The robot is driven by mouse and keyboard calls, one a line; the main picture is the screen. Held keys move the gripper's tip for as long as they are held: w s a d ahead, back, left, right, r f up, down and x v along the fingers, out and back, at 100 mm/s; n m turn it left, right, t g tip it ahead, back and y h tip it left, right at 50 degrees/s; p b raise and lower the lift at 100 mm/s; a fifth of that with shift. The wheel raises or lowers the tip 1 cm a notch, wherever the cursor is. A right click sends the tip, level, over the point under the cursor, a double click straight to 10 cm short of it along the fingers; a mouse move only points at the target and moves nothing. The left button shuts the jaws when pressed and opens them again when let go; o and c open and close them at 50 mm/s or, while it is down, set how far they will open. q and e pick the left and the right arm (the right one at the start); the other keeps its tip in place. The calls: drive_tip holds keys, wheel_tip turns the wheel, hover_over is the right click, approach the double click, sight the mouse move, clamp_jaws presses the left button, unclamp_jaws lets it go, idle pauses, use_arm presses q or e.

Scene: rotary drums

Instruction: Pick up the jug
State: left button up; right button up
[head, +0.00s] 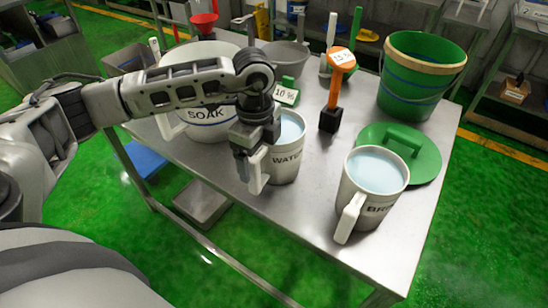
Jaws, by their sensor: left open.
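A white jug marked "WATER" (289,157) stands upright on the metal table, full of pale blue liquid. Its handle (258,172) points toward me and to the left. My left gripper (248,166) is pointed down at this handle, open, with its fingers beside the upper part of it. The gripper covers part of the jug's left side, and I cannot tell whether the fingers touch the handle. A second white jug (370,192), its label starting "BR", stands upright to the right with similar liquid. My right gripper is not in view.
A large white pot marked "SOAK" (209,117) stands left of the water jug. An orange sign on a black base (330,120), a green lid (425,160) and a green bucket (410,95) are on the right. The table's front edge is clear.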

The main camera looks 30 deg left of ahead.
use_arm(q)
drive_tip(key=shift+f, duration=0.5)
drive_tip(key=shift+c, duration=0.4)
clamp_jaws()
drive_tip(key=shift+w+r, duration=0.15)
drive_tip(key=shift+r, duration=0.05)
